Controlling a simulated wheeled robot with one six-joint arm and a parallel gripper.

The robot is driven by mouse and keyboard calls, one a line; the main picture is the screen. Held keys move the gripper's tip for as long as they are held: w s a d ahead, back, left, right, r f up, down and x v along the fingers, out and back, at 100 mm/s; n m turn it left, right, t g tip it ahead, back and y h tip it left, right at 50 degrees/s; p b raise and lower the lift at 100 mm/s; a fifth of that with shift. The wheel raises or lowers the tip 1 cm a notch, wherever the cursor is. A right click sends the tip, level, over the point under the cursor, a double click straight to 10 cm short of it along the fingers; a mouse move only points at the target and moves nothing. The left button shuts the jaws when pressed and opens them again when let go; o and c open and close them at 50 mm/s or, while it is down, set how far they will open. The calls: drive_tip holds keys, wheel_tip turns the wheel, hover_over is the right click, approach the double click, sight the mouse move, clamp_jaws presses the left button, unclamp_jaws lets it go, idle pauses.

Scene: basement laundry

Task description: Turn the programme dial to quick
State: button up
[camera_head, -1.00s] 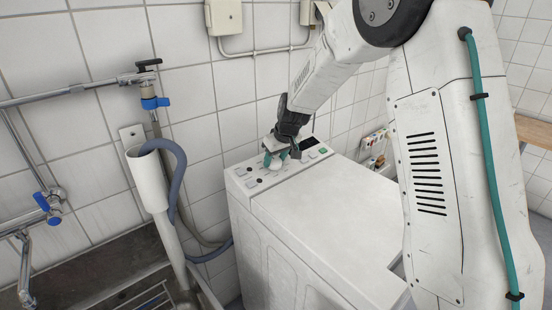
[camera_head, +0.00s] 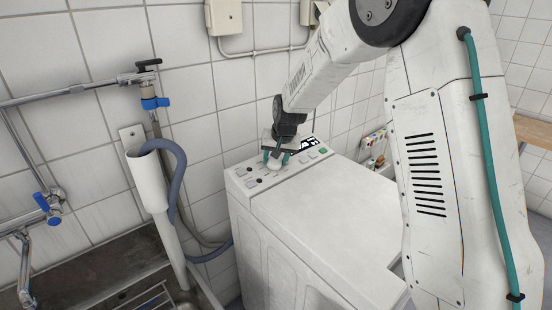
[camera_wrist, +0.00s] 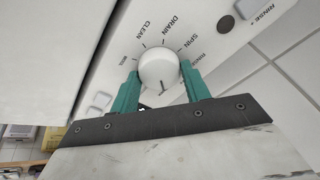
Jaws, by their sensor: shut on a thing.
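The programme dial (camera_wrist: 158,68) is a round white knob on the white control panel in the wrist view. Its dark pointer mark is at the lower side, facing my gripper's palm. Around it I read CLEAN, DRAIN, SPIN and RINSE; another label at the left is too small to read surely. I cannot make out a QUICK label; the panel below the dial is partly hidden. My gripper (camera_wrist: 162,82) has its teal fingers shut on the dial from both sides. In the head view my gripper (camera_head: 276,158) is over the panel, with the dial (camera_head: 274,163) between its fingers.
The white washing machine (camera_head: 320,212) has a clear flat top. A dark button (camera_wrist: 226,24) and pale buttons (camera_wrist: 100,101) flank the dial. A white standpipe with a grey hose (camera_head: 176,165) and a metal sink (camera_head: 100,275) are at the left. The tiled wall is close behind.

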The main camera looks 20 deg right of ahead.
idle(0.5)
drive_tip(key=o, duration=1)
drive_tip(key=shift+c, duration=0.2)
drive_tip(key=v, duration=0.7)
drive_tip(key=shift+r, duration=0.4)
drive_tip(key=shift+s, duration=0.15)
